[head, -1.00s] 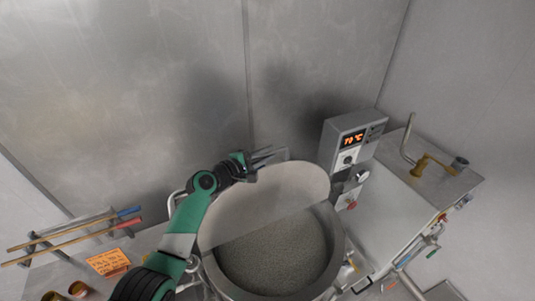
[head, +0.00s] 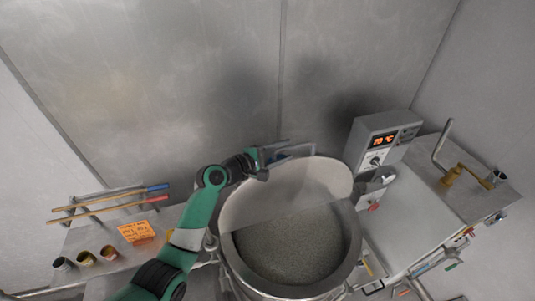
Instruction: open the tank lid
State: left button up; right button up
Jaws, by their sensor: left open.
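The tank (head: 350,262) is a round metal pot in the lower middle, its inside showing a grainy grey content. Its pale lid (head: 290,190) stands raised and tilted at the back of the tank, and the tank's mouth is open in front of it. My left gripper (head: 286,150) is open, behind and above the lid's top left edge. I cannot tell whether it touches the lid. My right gripper is not in view.
A control box (head: 378,145) with a lit orange display stands right of the tank. A worktop with a brass tap-like part (head: 462,174) lies farther right. At left, a shelf holds two sticks (head: 110,203), an orange note (head: 136,232) and small cups (head: 86,258).

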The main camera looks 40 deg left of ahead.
pick_arm(q)
jog(key=p+v, duration=0.2)
jog(key=v, duration=0.5)
jog(key=shift+p, duration=0.4)
